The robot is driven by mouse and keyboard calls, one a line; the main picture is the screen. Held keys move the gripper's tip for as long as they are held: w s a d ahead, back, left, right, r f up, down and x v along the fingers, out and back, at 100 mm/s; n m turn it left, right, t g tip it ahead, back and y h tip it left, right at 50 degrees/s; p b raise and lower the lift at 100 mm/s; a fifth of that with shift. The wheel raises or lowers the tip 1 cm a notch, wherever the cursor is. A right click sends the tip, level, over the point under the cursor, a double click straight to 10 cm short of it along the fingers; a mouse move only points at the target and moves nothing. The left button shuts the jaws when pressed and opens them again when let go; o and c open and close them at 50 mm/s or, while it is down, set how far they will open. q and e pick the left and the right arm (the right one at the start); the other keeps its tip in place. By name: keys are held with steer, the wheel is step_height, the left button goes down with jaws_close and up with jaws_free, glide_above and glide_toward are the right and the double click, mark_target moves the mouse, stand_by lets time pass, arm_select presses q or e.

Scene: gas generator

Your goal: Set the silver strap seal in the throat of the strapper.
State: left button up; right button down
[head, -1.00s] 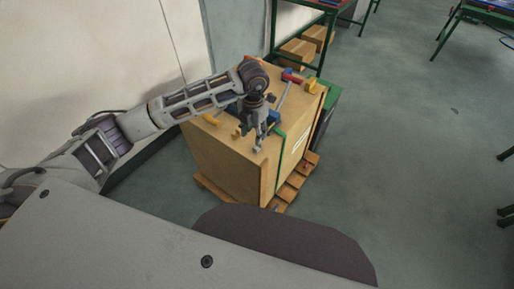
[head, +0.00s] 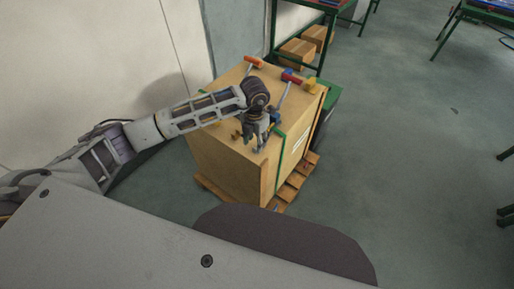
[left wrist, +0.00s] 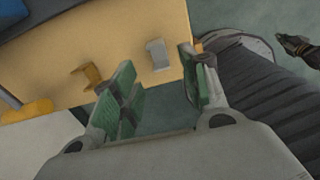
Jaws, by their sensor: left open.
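The silver strap seal (left wrist: 157,55) is a small bent grey piece near the edge of the crate top in the left wrist view. My left gripper (left wrist: 161,88) is open and empty, its green-padded fingers apart on the near side of the seal, with the seal in line with the gap. In the head view this gripper (head: 252,140) hangs over the crate's near part. The blue body at the wrist view's top left looks like part of the strapper (left wrist: 28,18); it shows partly behind the gripper in the head view (head: 276,117). Its throat is hidden.
A brass-coloured seal (left wrist: 88,76) lies left of the silver one. The crate (head: 222,160) stands on a pallet (head: 282,192) with a green strap (head: 281,152). Orange (head: 254,62), red-blue (head: 291,77) and yellow (head: 309,84) items lie at its back.

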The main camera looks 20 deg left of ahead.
arm_select(q)
steer(key=shift+w+d+f, duration=0.1)
steer(key=shift+f, duration=1.6)
arm_select(e)
steer(key=shift+d+r, duration=0.15)
steer(key=shift+d, duration=0.35)
steer(key=shift+a, duration=0.15)
